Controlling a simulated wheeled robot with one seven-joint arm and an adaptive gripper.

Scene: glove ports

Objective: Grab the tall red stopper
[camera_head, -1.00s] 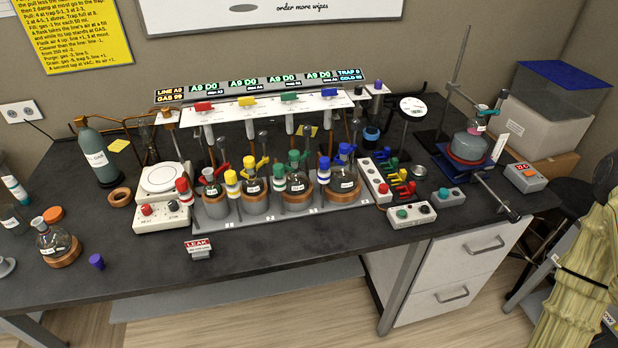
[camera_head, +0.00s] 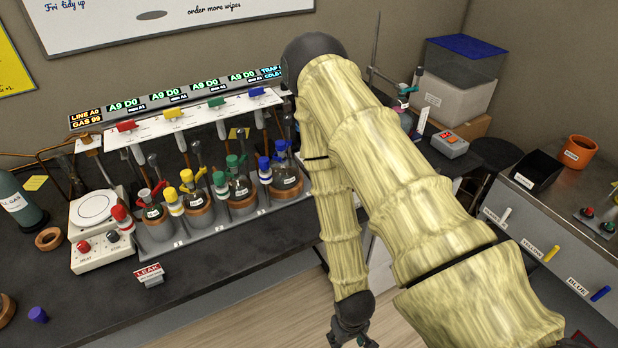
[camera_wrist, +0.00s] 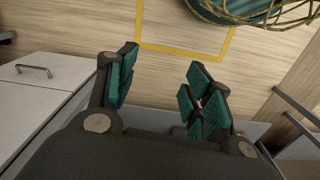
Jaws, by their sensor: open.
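A tall red-topped stopper with a pale lower part (camera_head: 122,218) stands at the left end of the grey flask rack (camera_head: 205,236), beside the hotplate. A smaller red piece (camera_head: 146,193) sits on the leftmost flask, just right of it. I cannot tell for certain which one the task means. My gripper (camera_head: 352,338) hangs low at the bottom of the head view, in front of the bench and well right of both red pieces. In the wrist view my gripper (camera_wrist: 162,82) is open and empty, its green-padded fingers apart above the floor. No stopper shows there.
A LEAK sign (camera_head: 149,274) stands in front of the rack, and a purple stopper (camera_head: 38,314) lies at the left. The hotplate (camera_head: 97,225) is left of the rack. My arm hides the bench's right part.

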